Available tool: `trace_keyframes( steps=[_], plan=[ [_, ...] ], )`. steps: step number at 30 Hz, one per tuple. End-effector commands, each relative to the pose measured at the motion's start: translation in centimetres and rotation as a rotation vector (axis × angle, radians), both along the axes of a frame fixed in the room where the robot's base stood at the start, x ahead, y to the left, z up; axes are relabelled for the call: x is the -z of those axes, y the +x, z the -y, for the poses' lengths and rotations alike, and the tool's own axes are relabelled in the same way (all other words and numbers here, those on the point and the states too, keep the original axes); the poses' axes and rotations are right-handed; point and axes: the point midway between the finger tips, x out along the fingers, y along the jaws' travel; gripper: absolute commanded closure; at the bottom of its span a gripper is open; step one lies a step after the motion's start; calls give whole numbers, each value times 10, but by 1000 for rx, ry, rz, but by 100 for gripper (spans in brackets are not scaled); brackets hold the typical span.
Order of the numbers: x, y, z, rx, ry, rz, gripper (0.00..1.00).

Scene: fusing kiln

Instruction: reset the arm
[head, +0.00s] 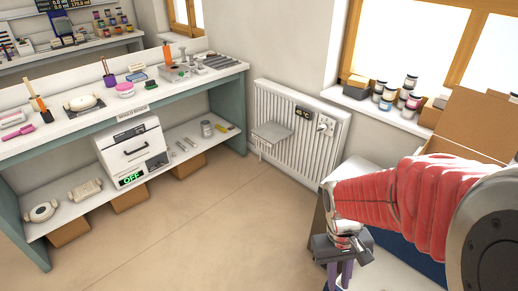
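My arm, with a red ribbed sleeve, reaches in from the right edge of the head view and bends down at the wrist. My gripper (340,276) hangs below the dark grey wrist block, near the bottom edge. Its two purplish fingers stand apart with a gap between them, and I see nothing held. The fingertips run close to or past the picture's lower edge. The gripper is right of and nearer than the radiator, apart from the long workbench.
A white workbench (60,126) with tools and jars runs along the left wall. A small kiln (131,152) showing "OFF" sits on its lower shelf (105,198). Jars line the windowsill beside a cardboard box (475,128). The floor (200,240) is clear.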

Motion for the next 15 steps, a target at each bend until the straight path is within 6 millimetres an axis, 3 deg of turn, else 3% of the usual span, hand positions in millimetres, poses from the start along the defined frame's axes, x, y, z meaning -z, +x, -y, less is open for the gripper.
trace_keyframes(
  steps=[15],
  plan=[
    [-79,6,-25,78,70,306,83]
  ],
)
